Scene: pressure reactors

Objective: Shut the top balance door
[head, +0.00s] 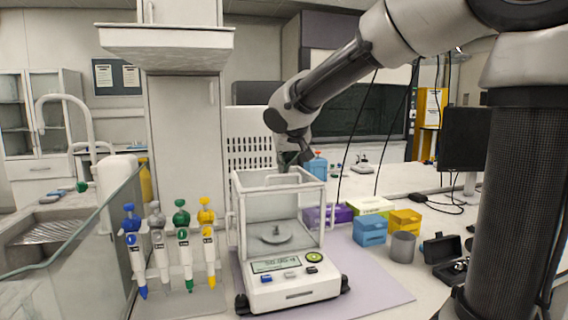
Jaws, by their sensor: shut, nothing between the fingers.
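The balance (293,286) stands on the lilac mat, with a glass draft shield (279,213) around its round weighing pan (276,236). The top of the shield has a pale frame (280,187). I cannot tell from this view how far the top door is slid open. My gripper (291,164) is small and dark, at the back part of the shield's top. It appears shut and empty, pointing down. Its fingertips are hard to make out, and I cannot tell whether they touch the door or its handle.
A rack of several pipettes (180,250) stands left of the balance. To the right are a blue box (370,231), a yellow box (405,222), a grey cup (403,246) and a purple box (327,215). A sink (55,232) is far left.

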